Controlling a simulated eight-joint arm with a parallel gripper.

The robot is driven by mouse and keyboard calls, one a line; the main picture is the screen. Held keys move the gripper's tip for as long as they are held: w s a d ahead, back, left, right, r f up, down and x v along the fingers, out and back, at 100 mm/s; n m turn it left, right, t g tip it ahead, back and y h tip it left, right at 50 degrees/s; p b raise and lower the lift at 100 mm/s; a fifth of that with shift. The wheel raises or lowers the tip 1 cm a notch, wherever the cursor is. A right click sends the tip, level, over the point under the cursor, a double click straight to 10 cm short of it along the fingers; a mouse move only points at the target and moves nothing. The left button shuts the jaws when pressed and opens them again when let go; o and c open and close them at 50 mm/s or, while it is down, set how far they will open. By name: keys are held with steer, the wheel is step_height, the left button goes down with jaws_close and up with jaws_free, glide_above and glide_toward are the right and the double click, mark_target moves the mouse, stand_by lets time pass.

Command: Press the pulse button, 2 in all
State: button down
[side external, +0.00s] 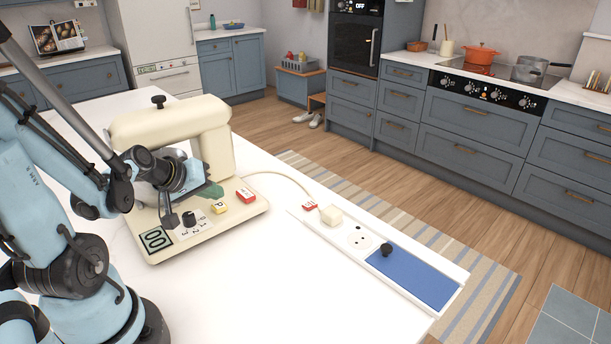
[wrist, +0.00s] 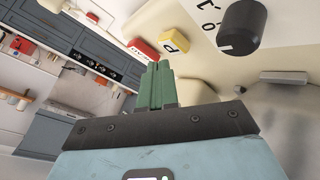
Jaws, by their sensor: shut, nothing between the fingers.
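A cream stand mixer (side external: 222,150) stands on the white worktop. My gripper (side external: 213,191), with green fingers, is under the mixer's head, close behind the yellow button in the side view. In the wrist view my fingers (wrist: 162,66) are shut and empty, their tips just below the yellow button (wrist: 174,41). The red button (wrist: 143,48) and the knob (wrist: 242,26) flank it. Contact with the button cannot be told.
The mixer's head and column leave little room around my wrist. A cable runs to a plug (side external: 331,215) in a white strip with a red switch (side external: 309,206), a free socket (side external: 360,239) and a blue panel (side external: 418,275) with a black knob (side external: 387,249). The front worktop is clear.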

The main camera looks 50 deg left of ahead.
mark_target(215, 206)
steer(key=shift+f, duration=0.4)
steer(key=shift+f, duration=0.55)
stand_by(0.6)
steer(key=shift+r, duration=1)
steer(key=shift+r, duration=2.5)
steer(key=shift+r, duration=0.1)
stand_by(0.8)
steer(key=shift+r, duration=1.8)
